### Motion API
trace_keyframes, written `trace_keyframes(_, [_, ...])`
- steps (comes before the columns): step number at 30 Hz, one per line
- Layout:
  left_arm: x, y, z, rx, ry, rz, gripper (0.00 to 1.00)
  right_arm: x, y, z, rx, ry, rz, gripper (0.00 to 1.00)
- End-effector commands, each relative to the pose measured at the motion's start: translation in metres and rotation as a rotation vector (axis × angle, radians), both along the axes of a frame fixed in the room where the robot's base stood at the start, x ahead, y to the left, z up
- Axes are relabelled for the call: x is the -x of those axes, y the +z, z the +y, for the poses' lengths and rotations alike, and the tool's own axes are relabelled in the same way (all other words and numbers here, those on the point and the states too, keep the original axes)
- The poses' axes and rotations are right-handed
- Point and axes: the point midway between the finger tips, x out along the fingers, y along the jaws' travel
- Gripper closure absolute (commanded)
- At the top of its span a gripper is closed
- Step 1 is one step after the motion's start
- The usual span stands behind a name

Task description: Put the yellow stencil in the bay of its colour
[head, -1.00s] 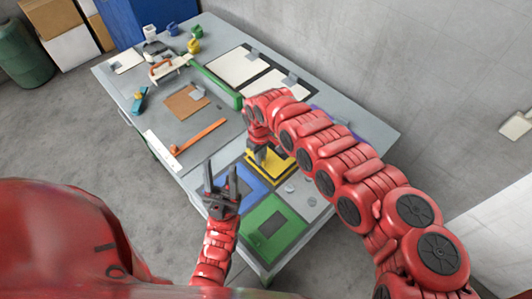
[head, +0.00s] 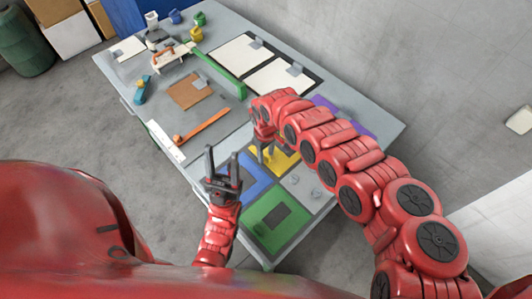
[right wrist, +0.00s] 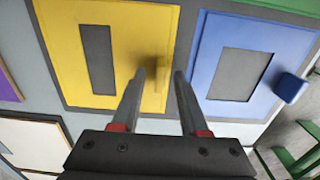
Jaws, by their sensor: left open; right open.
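The yellow stencil (right wrist: 130,50), a flat plate with a narrow rectangular cutout and an upright yellow grip tab, lies flat within a yellow-bordered bay (right wrist: 60,50) in the right wrist view. It also shows in the head view (head: 288,161), partly hidden by my right arm. My right gripper (right wrist: 160,75) is open, its fingertips on either side of the tab in the picture; I see no finger touching it. The right gripper also shows in the head view (head: 267,153). My left gripper (head: 222,153) is open and empty, pointing up near the table's front edge.
A blue plate (right wrist: 235,60) with a blue tab lies beside the yellow one. A green plate (head: 262,217) lies at the near corner, and a purple one (head: 357,122) beyond my right arm. A green bar (head: 220,72), orange tool (head: 203,127) and brown board (head: 188,92) lie further left.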

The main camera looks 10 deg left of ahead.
Motion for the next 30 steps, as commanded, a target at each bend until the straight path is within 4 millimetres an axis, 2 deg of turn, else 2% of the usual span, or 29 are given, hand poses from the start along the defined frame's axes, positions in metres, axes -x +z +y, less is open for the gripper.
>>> trace_keyframes(4, [0.000, 0.006, 0.000, 0.000, 0.000, 0.000, 0.50, 0.000, 0.006, 0.000, 0.000, 0.000, 0.000, 0.56])
trace_keyframes(8, [0.000, 0.000, 0.000, 0.000, 0.000, 0.000, 0.50, -0.003, 0.018, 0.001, -0.004, -0.002, -0.005, 0.56])
trace_keyframes(11, [0.000, -0.003, 0.000, 0.000, 0.000, 0.000, 0.50, -0.003, 0.034, -0.002, 0.001, -0.001, -0.007, 0.56])
trace_keyframes(18, [0.000, -0.016, 0.000, 0.000, 0.000, 0.000, 0.50, -0.003, 0.084, -0.001, -0.001, -0.002, -0.007, 0.56])
trace_keyframes(24, [0.000, -0.023, 0.000, 0.000, 0.000, 0.000, 0.50, -0.001, 0.115, 0.000, 0.000, -0.001, -0.004, 0.56])
trace_keyframes(30, [0.000, -0.024, 0.000, 0.000, 0.000, 0.000, 0.50, 0.000, 0.124, 0.000, -0.001, -0.001, -0.001, 0.56])
